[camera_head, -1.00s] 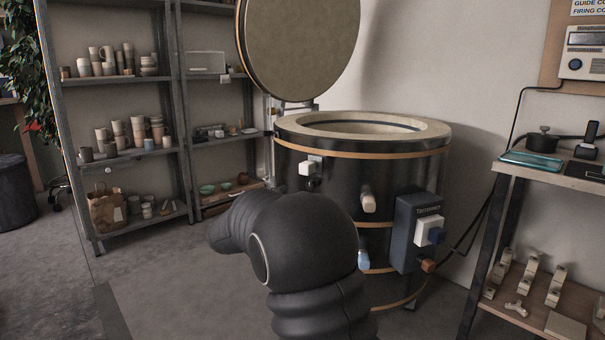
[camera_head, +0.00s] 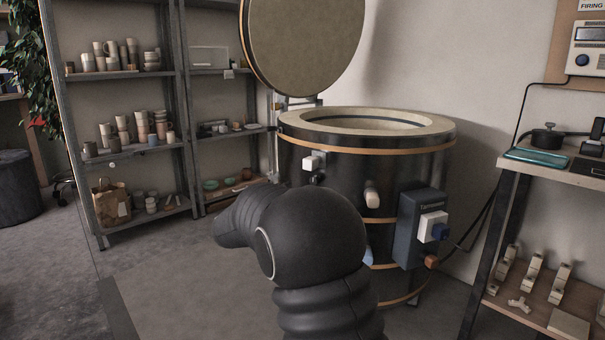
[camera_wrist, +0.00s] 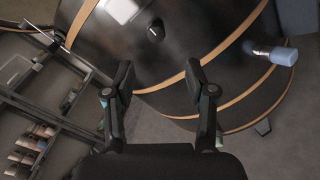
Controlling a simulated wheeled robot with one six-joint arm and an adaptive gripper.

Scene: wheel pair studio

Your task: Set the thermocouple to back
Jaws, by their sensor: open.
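The kiln (camera_head: 335,205) stands open, a round dark drum with copper bands. In the wrist view a small black knob with a white mark (camera_wrist: 156,31) sits on the kiln wall beside a white block (camera_wrist: 122,9). I cannot tell which part is the thermocouple control. My gripper (camera_wrist: 158,82) is open and empty, its fingers apart in front of the kiln wall, below the black knob in the picture. My arm hides the gripper in the head view.
A pale peg (camera_head: 372,195) and a blue-tipped peg (camera_wrist: 281,55) stick out from the kiln. The raised lid (camera_head: 305,45) stands above it. Shelves with pottery (camera_head: 125,75) are at left, a work table (camera_head: 560,174) at right. Floor at lower left is clear.

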